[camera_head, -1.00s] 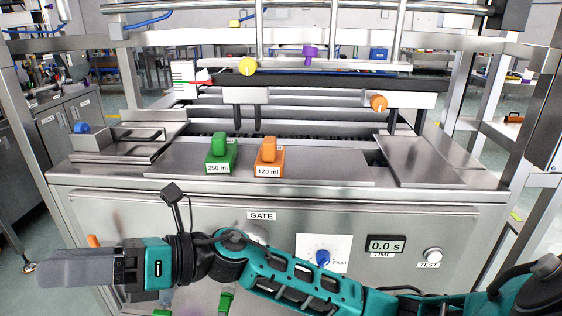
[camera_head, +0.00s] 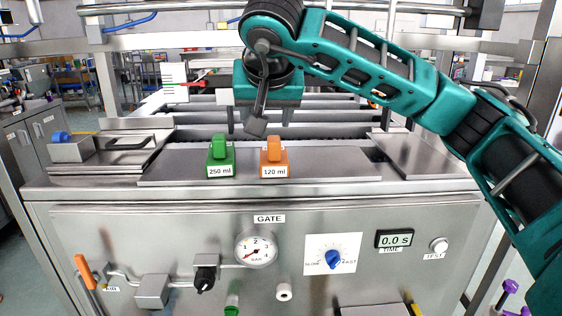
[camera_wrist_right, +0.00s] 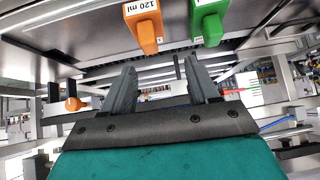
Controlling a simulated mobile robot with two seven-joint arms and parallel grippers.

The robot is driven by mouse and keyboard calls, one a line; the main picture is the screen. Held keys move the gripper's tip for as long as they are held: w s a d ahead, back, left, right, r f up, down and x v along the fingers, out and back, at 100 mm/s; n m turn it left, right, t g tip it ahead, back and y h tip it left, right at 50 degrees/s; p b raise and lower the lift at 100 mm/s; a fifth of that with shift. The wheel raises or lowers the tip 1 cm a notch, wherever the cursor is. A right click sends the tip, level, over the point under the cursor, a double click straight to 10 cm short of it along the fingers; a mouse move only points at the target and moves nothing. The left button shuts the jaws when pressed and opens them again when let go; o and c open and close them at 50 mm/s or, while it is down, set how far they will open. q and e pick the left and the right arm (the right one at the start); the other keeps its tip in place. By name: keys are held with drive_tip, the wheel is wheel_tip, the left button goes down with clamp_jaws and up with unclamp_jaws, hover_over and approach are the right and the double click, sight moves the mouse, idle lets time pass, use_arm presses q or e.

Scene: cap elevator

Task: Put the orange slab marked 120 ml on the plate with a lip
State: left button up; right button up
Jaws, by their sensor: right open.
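The orange slab marked 120 ml (camera_head: 274,160) stands upright on the steel top, just right of a green slab marked 250 ml (camera_head: 220,158). In the right wrist view the orange slab (camera_wrist_right: 143,25) and green slab (camera_wrist_right: 208,22) appear upside down at the top. My right gripper (camera_wrist_right: 163,84) is open and empty, its fingers apart from both slabs. Flat steel plates lie at left (camera_head: 95,167) and right (camera_head: 420,158); I cannot tell which has a lip. My left gripper is not in view.
A box with a blue knob (camera_head: 70,148) and a handle (camera_head: 128,142) stand on the left plate. Rails cross behind the slabs. The front panel carries a gauge (camera_head: 256,249), a dial (camera_head: 333,254) and a timer (camera_head: 394,239). The right plate is clear.

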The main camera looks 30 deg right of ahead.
sight(274, 137)
drive_tip(key=shift+h, duration=0.4)
drive_tip(key=x, duration=0.4)
drive_tip(key=d+b+x, duration=0.1)
drive_tip(key=x, duration=0.7)
drive_tip(key=shift+w+d+r, duration=0.15)
drive_tip(key=shift+d+r, duration=0.05)
drive_tip(key=shift+d, duration=0.15)
drive_tip(key=shift+c, duration=0.2)
clamp_jaws()
